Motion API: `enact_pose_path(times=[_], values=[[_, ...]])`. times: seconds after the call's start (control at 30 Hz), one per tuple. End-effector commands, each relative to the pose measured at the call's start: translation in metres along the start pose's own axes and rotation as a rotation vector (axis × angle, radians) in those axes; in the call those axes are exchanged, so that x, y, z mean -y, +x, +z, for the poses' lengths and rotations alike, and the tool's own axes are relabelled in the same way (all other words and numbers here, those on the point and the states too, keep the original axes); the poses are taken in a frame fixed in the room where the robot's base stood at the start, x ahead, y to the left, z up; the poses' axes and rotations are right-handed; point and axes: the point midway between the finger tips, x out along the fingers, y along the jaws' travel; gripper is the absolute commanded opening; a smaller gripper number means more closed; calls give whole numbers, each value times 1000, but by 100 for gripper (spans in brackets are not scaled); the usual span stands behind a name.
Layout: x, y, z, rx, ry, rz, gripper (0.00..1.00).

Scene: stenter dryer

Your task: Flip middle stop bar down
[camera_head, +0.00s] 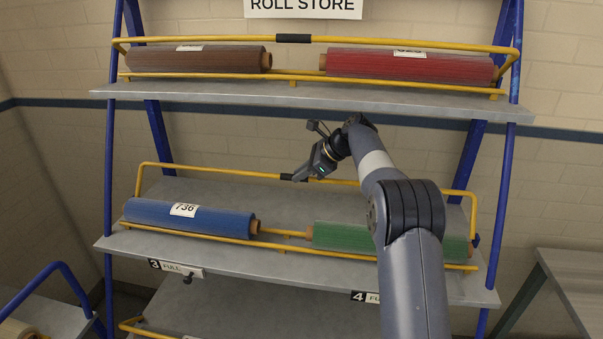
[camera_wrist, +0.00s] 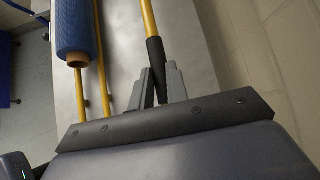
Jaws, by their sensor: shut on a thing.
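The middle stop bar (camera_head: 225,172) is a yellow bar with bent ends on the middle shelf. In the head view its long span shows above and behind the rolls, clear of the front rail. It has a black grip at its centre, which shows in the wrist view (camera_wrist: 155,55). My gripper (camera_head: 298,177) is at this grip, and its fingers (camera_wrist: 160,78) are closed around it. The fingers partly hide the grip in both views.
The middle shelf (camera_head: 110,243) holds a blue roll (camera_head: 160,215) and a green roll (camera_head: 340,236), partly behind my arm. A yellow front rail (camera_head: 205,236) runs before them. The upper shelf (camera_head: 200,92) holds brown (camera_head: 195,60) and red (camera_head: 400,67) rolls. Blue posts (camera_head: 109,150) flank the rack.

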Motion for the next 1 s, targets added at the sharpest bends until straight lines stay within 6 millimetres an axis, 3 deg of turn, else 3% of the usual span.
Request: enact_pose_path(times=[0.53,1.0], values=[[-8,-1,1,0,-41,-41,0],[-47,-11,11,1,-259,-258,0]])
